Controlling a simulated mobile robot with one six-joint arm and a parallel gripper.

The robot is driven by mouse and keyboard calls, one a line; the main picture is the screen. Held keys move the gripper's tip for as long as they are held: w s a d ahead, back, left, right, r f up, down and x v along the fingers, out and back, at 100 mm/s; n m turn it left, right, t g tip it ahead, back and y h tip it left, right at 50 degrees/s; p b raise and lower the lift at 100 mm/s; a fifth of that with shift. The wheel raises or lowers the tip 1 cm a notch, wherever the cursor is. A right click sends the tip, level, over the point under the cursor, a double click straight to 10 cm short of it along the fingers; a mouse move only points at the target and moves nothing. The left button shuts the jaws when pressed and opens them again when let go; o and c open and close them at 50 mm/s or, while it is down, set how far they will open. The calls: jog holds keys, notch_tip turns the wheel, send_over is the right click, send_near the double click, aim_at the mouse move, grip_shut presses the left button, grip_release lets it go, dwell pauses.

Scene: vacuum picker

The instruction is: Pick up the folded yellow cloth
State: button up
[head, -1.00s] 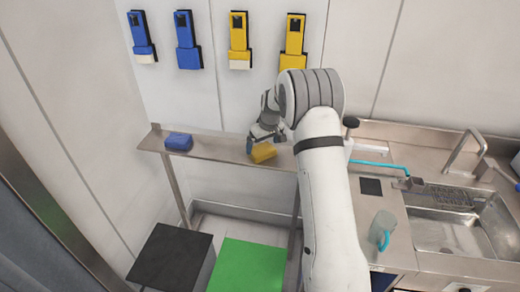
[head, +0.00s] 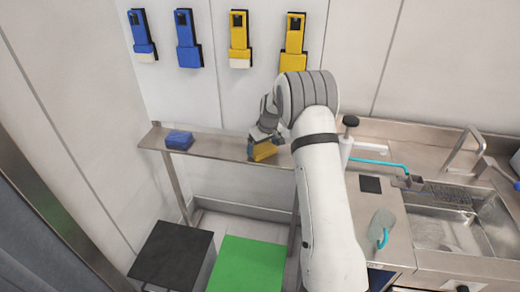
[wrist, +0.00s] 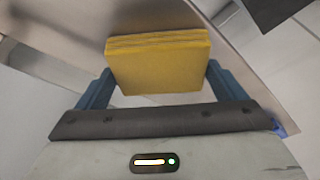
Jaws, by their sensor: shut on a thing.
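The folded yellow cloth (head: 263,151) is at the steel shelf (head: 222,150), toward its right part. In the wrist view the cloth (wrist: 158,62) sits between the two blue fingers of my gripper (wrist: 155,85), which is shut on it. In the head view my gripper (head: 260,142) is at the cloth and partly covers it. I cannot tell whether the cloth still touches the shelf. A folded blue cloth (head: 179,139) lies on the left part of the shelf.
Blue and yellow holders (head: 239,40) hang on the wall behind. A black-topped box (head: 172,255) and a green surface (head: 250,264) are below the shelf. A sink (head: 440,235) and a clear jug (head: 381,228) are at the right. The shelf between the cloths is bare.

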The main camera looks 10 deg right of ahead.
aim_at(260, 147)
jog(key=shift+r, duration=0.1)
jog(key=shift+r+b, duration=0.55)
jog(key=shift+r, duration=0.1)
jog(key=shift+s+a+r+b, duration=0.1)
jog(key=shift+s+r+b, duration=0.1)
jog(key=shift+r+b, duration=0.2)
jog(key=shift+s+a+r+b, duration=0.1)
jog(key=shift+s+r+b, duration=0.15)
jog(key=shift+r, duration=0.25)
jog(key=s+a+b, duration=0.2)
jog(key=s+a, duration=0.1)
jog(key=s, duration=0.5)
jog(key=s+a+b, duration=0.3)
jog(key=s, duration=0.4)
jog(key=shift+s+a, duration=0.25)
jog(key=shift+s, duration=0.1)
jog(key=shift+r, duration=0.1)
